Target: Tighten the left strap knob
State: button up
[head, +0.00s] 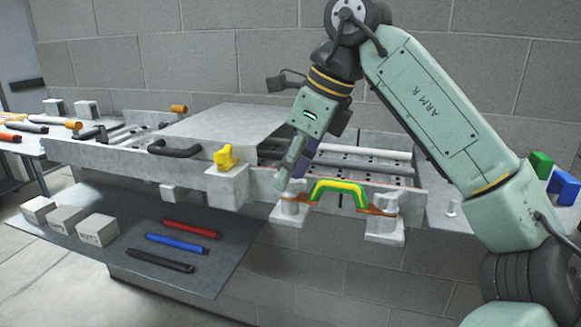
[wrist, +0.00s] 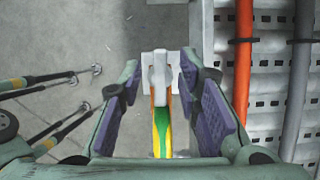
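The left strap knob (head: 294,208) is a pale grey knob on a light block at the front of the rail. In the wrist view the knob (wrist: 159,72) shows ahead, centred in the gap between my fingers. My gripper (head: 289,178) points down at the knob, its tips close to the knob's top. In the wrist view my gripper (wrist: 160,85) is open with purple pads apart on both sides. I cannot tell contact. A green and yellow handle (head: 339,188) on an orange strap (head: 366,211) runs to the right knob (head: 385,206).
A yellow knob (head: 226,157) on a block stands left of my gripper. A black handle (head: 172,148) is farther left. The lower shelf (head: 215,265) holds red, blue and black bars and several grey blocks. Green (head: 541,164) and blue (head: 564,187) pieces lie at the right.

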jog(key=shift+c, duration=0.6)
grip_shut()
jog(key=shift+m, duration=0.4)
jog(key=m+t+h+b, duration=0.1)
jog(key=m, duration=0.2)
jog(key=shift+m+b, duration=0.3)
jog(key=shift+b, duration=0.05)
jog(key=m+t+h+b, duration=0.1)
jog(key=m, duration=0.4)
jog(key=shift+t+h+b, duration=0.3)
jog(key=shift+o, duration=0.6)
grip_release()
